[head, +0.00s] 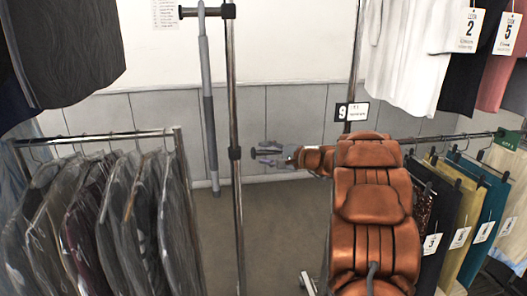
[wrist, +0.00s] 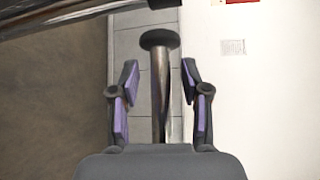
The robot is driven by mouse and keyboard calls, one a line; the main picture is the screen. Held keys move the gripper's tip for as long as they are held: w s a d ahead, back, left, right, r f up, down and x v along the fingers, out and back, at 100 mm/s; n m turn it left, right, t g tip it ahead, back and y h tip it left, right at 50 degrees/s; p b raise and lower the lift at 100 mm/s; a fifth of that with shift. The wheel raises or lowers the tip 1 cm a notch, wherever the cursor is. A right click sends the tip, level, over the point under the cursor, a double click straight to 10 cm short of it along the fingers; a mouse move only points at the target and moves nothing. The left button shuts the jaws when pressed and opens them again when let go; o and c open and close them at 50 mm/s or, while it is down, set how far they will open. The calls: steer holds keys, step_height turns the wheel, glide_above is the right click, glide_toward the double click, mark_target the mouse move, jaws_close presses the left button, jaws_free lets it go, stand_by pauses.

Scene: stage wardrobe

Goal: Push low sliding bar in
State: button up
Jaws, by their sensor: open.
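The low sliding bar shows its dark round end cap (head: 254,152) just right of the dark collar (head: 235,153) on the upright pole. My gripper (head: 265,153) reaches in from the right, pointing left at the pole. It is open, with purple-padded fingers on both sides of the bar (wrist: 160,68). Gaps show beside the shaft, so the fingers do not appear to grip it. I cannot tell whether the palm touches the bar.
A higher bar (head: 203,11) crosses the pole's top, with a grey vertical tube (head: 208,100) hanging from it. A rack of dark covered garments (head: 120,215) stands left. Tagged clothes (head: 455,215) hang right, close to my arm. The floor (head: 210,235) around the pole is clear.

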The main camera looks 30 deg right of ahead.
steer(key=shift+w+a, duration=0.3)
steer(key=shift+w, duration=0.35)
steer(key=shift+c, duration=0.4)
steer(key=shift+f, duration=0.1)
jaws_close()
